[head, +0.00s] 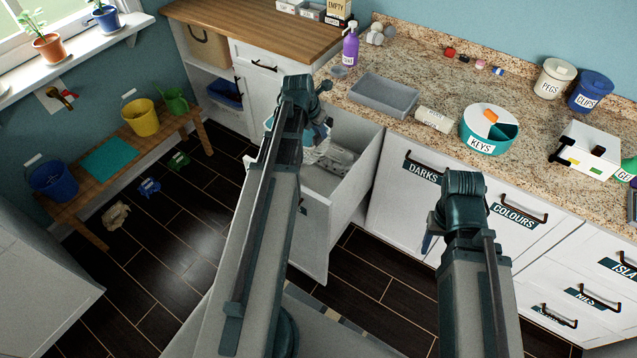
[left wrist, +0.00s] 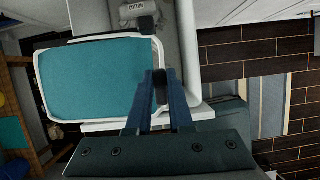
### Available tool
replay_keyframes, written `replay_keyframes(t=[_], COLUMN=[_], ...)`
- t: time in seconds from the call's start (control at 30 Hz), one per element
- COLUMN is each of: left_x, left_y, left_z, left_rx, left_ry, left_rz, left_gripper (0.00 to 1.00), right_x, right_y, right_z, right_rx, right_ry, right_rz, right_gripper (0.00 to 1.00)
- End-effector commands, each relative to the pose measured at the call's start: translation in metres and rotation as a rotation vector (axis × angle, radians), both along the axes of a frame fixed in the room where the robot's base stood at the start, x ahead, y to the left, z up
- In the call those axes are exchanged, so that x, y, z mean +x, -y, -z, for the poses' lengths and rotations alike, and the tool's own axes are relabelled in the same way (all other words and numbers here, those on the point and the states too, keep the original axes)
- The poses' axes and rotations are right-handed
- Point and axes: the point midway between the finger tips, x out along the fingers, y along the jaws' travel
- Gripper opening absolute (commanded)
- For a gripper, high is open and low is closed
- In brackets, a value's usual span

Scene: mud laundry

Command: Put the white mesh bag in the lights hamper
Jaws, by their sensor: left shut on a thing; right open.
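In the head view, my left arm mostly hides this thing, above or at the open drawer (head: 350,188). Pale grey-white items (head: 340,158) lie in the drawer; one item in the left wrist view carries a label reading COTTON (left wrist: 138,5). No label reading lights is legible; my arm covers most of the open drawer's front. My right gripper (head: 430,240) is open, before the closed DARKS and COLOURS fronts.
The DARKS front (head: 400,205) and COLOURS front (head: 510,235) are shut. The counter (head: 440,85) holds a grey tray (head: 384,96), a KEYS tub (head: 489,130) and jars. A bench (head: 75,195) with buckets stands left.

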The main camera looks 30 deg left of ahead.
Motion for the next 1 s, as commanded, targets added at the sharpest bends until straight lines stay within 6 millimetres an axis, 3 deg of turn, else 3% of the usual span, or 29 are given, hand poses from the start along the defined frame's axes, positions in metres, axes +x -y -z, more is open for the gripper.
replay_keyframes(t=[0.03,0.13,0.3,0.63,1.0], left_x=[0.016,0.038,0.059,0.06,0.06], left_y=[0.0,0.004,0.009,0.01,0.01], left_z=[0.013,0.024,0.033,0.043,0.105], left_rx=[0.002,0.003,0.005,0.005,0.005], left_ry=[0.0,0.0,0.003,0.003,0.003], left_rz=[-0.006,-0.024,-0.047,-0.052,-0.052], left_gripper=[0.0,0.0,0.0,0.0,0.0], right_x=[0.0,0.0,0.0,0.0,0.0], right_y=[0.0,0.0,0.0,0.0,0.0], right_z=[0.013,0.024,0.033,0.044,0.105], right_rx=[0.0,0.0,0.0,0.0,0.0], right_ry=[0.0,0.0,0.0,0.0,0.0], right_rz=[0.0,0.001,0.001,0.001,0.001], right_gripper=[0.55,0.55,0.55,0.55,0.55])
